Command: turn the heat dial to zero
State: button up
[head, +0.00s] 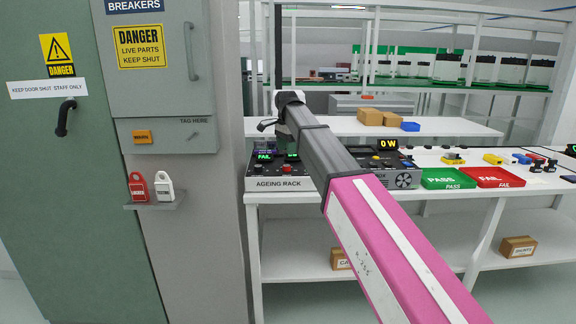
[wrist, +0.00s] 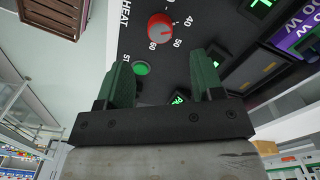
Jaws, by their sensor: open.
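The heat dial (wrist: 160,27) is a round red knob on a dark panel in the wrist view, beside the printed word HEAT. The numbers 40, 50 and 60 show around its near side; the zero mark is not in view, and I cannot tell its exact setting. My gripper (wrist: 163,75) is open, its two green fingers apart and empty, with the dial beyond the fingertips and not between them. In the head view my arm reaches over the ageing rack (head: 279,184), and the gripper is mostly hidden there.
A green button (wrist: 141,68) sits between the dial and my fingers. Lit green displays are to its right. In the head view, green PASS (head: 447,179) and red FAIL (head: 493,177) trays lie on the bench to the right. A grey breaker cabinet (head: 160,90) stands close at left.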

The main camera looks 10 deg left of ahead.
aim_at(287, 165)
notch_tip(287, 165, down, 7)
jog(key=shift+f, duration=0.15)
dwell(0.4)
jog(key=c, duration=0.9)
